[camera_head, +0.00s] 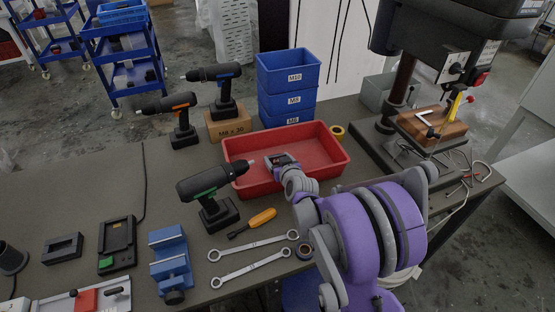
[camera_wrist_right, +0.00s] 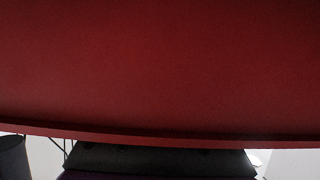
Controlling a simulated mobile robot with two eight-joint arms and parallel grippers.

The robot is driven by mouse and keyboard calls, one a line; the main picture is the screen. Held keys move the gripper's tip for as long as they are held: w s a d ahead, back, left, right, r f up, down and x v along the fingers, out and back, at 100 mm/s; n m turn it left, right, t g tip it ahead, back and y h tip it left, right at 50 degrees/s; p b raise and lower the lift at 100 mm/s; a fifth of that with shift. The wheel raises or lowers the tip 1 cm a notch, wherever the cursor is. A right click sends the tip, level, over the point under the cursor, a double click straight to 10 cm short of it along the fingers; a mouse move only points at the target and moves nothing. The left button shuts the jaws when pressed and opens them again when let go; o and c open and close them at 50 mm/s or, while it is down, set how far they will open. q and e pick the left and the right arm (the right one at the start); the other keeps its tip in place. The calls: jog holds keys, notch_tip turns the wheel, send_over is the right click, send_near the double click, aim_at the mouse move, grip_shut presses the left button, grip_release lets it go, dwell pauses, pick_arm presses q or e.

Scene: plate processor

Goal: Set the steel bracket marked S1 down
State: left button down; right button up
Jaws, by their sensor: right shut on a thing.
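The red tray (camera_head: 332,149) lies on the grey table and its floor fills most of the right wrist view (camera_wrist_right: 160,65). I cannot tell whether the bracket touches the tray floor. My left gripper is out of view.
A drill with a green mark (camera_head: 206,188) stands close to the tray's left side. Blue bins (camera_head: 288,75) stand behind it and a drill press (camera_head: 397,90) to its right. Wrenches (camera_head: 253,245) and an orange screwdriver (camera_head: 260,218) lie in front. The tray's right half looks empty.

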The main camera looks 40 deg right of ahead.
jog(key=shift+s+a+f+b, duration=0.1)
jog(key=shift+f+b, duration=0.2)
jog(key=shift+f, duration=0.15)
jog(key=shift+s+a, duration=0.1)
jog(key=o, duration=1.6)
jog(key=shift+f, duration=0.15)
